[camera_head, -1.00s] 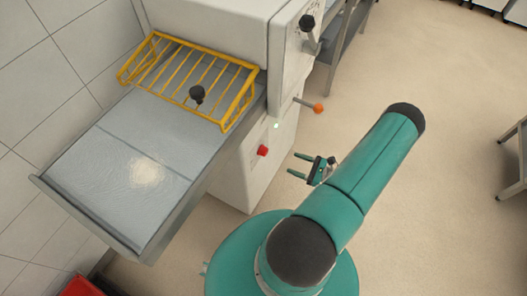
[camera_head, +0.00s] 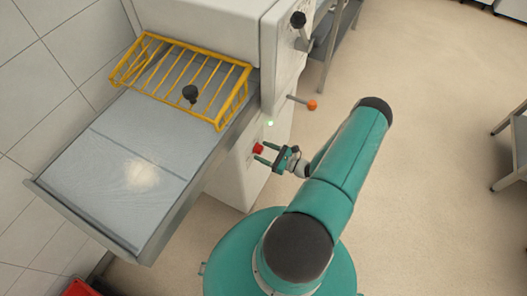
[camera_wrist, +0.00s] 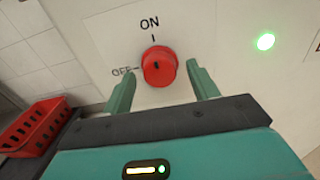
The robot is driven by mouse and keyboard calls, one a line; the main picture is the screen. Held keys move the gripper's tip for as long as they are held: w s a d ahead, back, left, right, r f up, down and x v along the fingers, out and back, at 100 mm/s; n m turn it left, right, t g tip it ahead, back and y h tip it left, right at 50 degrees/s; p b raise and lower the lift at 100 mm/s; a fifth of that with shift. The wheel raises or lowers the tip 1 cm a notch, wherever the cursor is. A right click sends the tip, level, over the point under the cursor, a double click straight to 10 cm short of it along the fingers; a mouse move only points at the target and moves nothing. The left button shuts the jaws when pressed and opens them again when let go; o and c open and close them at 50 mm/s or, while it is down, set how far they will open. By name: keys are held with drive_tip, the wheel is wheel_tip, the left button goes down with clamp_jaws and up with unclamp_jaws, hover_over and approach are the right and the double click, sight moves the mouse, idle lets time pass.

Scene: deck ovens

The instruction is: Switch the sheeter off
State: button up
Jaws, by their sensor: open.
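The sheeter (camera_head: 205,25) is a white machine with a grey feed table (camera_head: 100,170) and a yellow wire guard (camera_head: 185,78). Its red rotary knob (camera_head: 258,148) is on the side of the body. In the wrist view the red knob (camera_wrist: 158,66) has a dark pointer mark toward ON above it; OFF is printed to its left. A green light (camera_wrist: 265,41) is lit to its right. My gripper (camera_head: 262,153) is open, its fingertips close to the knob. In the wrist view the gripper fingers (camera_wrist: 160,85) stand on either side of the knob, with gaps.
An orange-tipped lever (camera_head: 312,105) and a black-knobbed lever (camera_head: 298,20) stick out of the sheeter above. A red crate (camera_wrist: 35,122) stands low at left in the wrist view. Open floor (camera_head: 430,130) lies to the right.

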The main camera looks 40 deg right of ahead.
drive_tip(key=shift+w+a, duration=0.15)
drive_tip(key=shift+w, duration=0.25)
drive_tip(key=c, duration=1)
